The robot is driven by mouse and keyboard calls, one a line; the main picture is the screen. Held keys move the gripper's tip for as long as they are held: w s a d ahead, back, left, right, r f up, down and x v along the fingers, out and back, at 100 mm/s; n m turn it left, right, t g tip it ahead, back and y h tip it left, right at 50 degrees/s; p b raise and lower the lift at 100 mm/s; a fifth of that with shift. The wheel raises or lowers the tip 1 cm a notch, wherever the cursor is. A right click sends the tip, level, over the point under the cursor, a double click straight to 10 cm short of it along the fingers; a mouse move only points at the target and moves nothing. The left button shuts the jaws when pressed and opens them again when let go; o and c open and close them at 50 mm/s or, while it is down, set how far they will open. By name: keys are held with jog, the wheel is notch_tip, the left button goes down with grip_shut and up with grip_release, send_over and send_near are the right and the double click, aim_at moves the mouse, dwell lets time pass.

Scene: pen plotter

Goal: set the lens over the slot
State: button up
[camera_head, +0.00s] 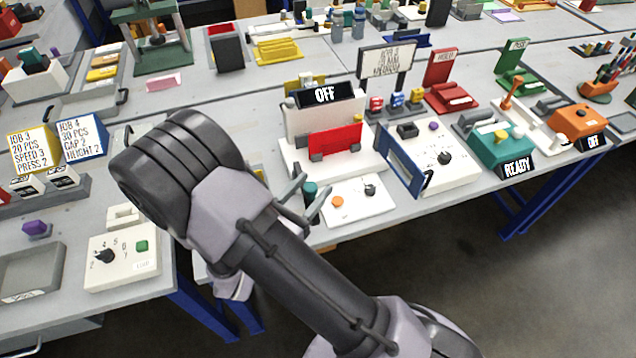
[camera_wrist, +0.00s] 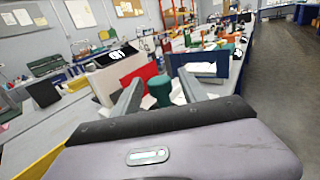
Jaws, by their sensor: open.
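My gripper (camera_head: 301,203) is open beside a white machine with a dark OFF sign (camera_head: 325,95) and a red plate (camera_head: 335,140). A teal knob (camera_head: 309,187) stands at the fingertips. In the wrist view the teal knob (camera_wrist: 160,88) shows between the two spread fingers; I cannot tell whether they touch it. I cannot make out for sure which thing is the lens or the slot. A blue-framed upright panel (camera_head: 404,160) stands to the right of the machine. My arm hides part of the bench left of the machine.
A white control box (camera_head: 350,203) with an orange button and black knob lies at the bench's front edge. A teal device with a READY sign (camera_head: 517,168) stands farther right. Open floor lies in front.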

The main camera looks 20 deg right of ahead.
jog(key=shift+x, duration=1.55)
jog(key=shift+s, duration=0.1)
grip_shut()
